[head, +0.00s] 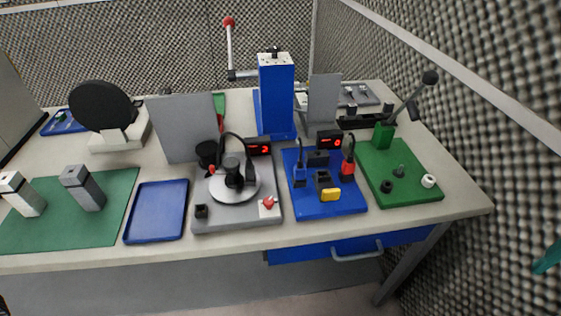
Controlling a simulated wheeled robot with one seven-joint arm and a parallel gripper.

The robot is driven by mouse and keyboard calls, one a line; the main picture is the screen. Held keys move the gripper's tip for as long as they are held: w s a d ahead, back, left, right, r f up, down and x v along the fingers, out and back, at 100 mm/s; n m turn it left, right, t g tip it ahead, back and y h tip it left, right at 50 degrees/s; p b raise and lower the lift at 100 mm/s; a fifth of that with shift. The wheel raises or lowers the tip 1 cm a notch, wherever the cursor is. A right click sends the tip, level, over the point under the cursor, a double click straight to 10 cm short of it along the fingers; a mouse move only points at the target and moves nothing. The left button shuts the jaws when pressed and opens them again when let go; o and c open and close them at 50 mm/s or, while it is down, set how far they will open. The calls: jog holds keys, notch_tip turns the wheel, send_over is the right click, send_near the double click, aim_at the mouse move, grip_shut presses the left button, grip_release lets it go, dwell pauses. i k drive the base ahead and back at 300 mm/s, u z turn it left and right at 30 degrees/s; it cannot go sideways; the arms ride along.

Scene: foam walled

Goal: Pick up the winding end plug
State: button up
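I cannot tell for sure which part is the winding end plug. A red plug (347,171) and a blue plug (299,176), each with a black cable, stand on the blue board (310,208) right of the table's middle. On the grey board (235,221) to the left, a black cable curves over a round silver plate (248,188) bearing a black piece (232,172). No gripper can be made out; a cut-off teal piece at the right edge is unclear.
An empty blue tray (157,211) and a green mat (105,228) with two grey-topped blocks lie left. A green board (408,195) with a lever stands right. A tall blue press (276,98) and upright grey panels stand behind. Foam walls close off the back and right.

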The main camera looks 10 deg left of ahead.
aim_at(250, 170)
jog(key=k, duration=1.65)
jog(key=u, duration=0.7)
jog(key=i, duration=1.65)
